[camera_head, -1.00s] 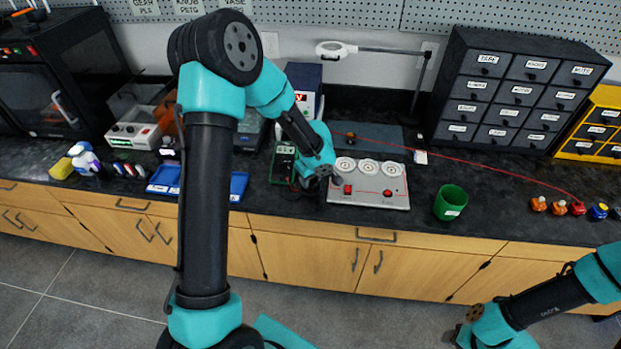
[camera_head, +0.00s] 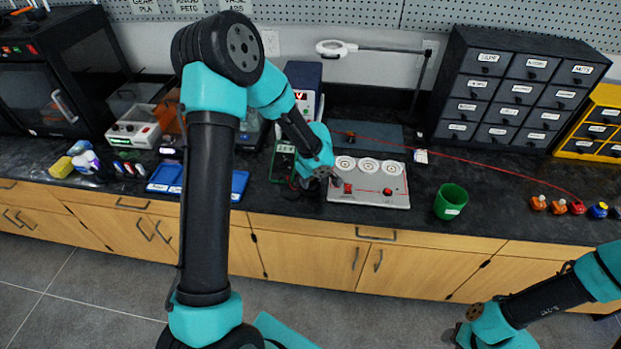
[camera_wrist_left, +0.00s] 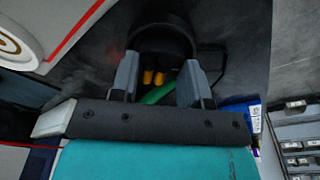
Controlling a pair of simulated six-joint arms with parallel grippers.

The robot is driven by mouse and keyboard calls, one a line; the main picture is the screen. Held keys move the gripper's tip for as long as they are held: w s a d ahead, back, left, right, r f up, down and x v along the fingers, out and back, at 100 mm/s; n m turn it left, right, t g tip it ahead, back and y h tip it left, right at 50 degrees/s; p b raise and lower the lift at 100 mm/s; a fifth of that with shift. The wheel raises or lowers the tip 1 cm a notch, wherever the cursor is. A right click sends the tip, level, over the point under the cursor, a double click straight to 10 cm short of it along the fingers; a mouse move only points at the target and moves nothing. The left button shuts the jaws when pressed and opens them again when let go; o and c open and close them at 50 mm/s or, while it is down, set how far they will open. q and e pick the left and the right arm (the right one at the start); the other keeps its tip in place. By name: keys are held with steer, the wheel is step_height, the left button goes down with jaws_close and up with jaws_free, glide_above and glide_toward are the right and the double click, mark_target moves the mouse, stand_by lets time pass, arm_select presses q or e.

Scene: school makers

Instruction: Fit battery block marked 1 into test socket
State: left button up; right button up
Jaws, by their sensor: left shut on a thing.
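My left gripper (camera_head: 322,173) is low over the counter at the left edge of a white test panel (camera_head: 372,198), beside a green multimeter (camera_head: 283,164). I cannot read any mark, so whether this is block 1 is unclear. The panel has three round dials and red controls. The test socket cannot be made out.
A blue tray (camera_head: 240,184) lies left of the gripper and a green cup (camera_head: 450,201) stands right of the panel. A thin red line runs across the counter toward several small coloured knobs (camera_head: 558,206). A magnifier lamp (camera_head: 335,48) and drawer cabinet (camera_head: 515,85) stand behind.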

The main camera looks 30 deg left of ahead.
mark_target(313, 183)
arm_select(q)
steer(key=shift+f, duration=0.1)
steer(key=o, duration=0.7)
steer(key=shift+c, duration=0.2)
step_height(313, 183, up, 11)
steer(key=d, duration=0.1)
steer(key=shift+s, duration=0.25)
stand_by(0.7)
steer(key=shift+d+f, duration=0.1)
stand_by(0.5)
